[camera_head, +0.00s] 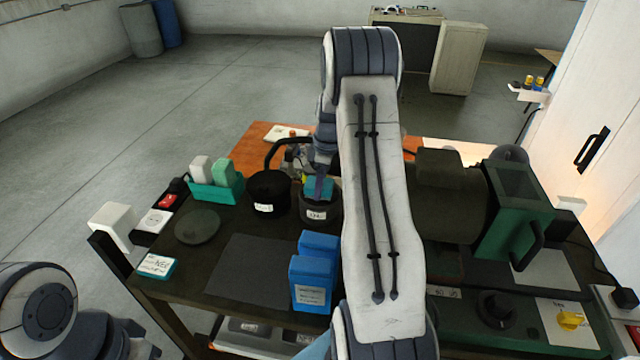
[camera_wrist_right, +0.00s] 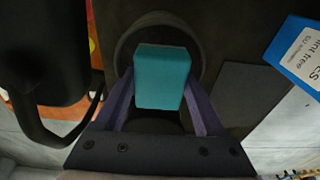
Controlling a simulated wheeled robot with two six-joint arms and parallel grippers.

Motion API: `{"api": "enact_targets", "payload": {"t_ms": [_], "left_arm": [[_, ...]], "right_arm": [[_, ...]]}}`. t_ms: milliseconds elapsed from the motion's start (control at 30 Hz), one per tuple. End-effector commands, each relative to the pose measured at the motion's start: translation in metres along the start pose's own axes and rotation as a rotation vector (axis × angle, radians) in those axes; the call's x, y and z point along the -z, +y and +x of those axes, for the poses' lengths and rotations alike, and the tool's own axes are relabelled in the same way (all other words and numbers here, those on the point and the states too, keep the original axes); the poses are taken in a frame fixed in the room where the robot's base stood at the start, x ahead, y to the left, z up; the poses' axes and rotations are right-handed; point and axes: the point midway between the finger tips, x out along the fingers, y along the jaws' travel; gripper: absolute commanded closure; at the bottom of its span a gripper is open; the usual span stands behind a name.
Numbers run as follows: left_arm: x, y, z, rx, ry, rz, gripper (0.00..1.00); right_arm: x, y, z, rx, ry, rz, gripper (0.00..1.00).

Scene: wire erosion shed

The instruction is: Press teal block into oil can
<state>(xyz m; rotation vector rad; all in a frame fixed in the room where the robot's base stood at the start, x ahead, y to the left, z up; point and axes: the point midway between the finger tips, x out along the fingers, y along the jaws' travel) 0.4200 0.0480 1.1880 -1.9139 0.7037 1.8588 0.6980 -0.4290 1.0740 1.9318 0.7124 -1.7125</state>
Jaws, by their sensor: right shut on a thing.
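The teal block (camera_head: 325,184) is held between the purple fingers of my right gripper (camera_head: 318,190), over a dark round can (camera_head: 321,218) with a white label, which I take as the oil can. In the right wrist view the teal block (camera_wrist_right: 162,78) sits between the fingers of the right gripper (camera_wrist_right: 162,92), in front of the can's round rim (camera_wrist_right: 122,50). The block's lower end is hidden, so I cannot tell how deep it is in the can. My left gripper is out of view.
A dark pot (camera_head: 268,190) with a curved handle stands just left of the can. Blue boxes (camera_head: 312,285) stand in front, near a dark mat (camera_head: 250,268). A green holder (camera_head: 215,192) and a round lid (camera_head: 197,227) are at left. A green machine (camera_head: 510,215) fills the right.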

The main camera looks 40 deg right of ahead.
Motion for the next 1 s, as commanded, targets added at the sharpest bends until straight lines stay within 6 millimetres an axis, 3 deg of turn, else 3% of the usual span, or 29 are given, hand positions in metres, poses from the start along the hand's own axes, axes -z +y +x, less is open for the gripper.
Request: {"api": "enact_targets", "payload": {"t_ms": [1000], "left_arm": [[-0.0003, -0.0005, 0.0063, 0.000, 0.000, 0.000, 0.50]], "right_arm": [[-0.0011, 0.0001, 0.0085, 0.000, 0.000, 0.000, 0.73]]}}
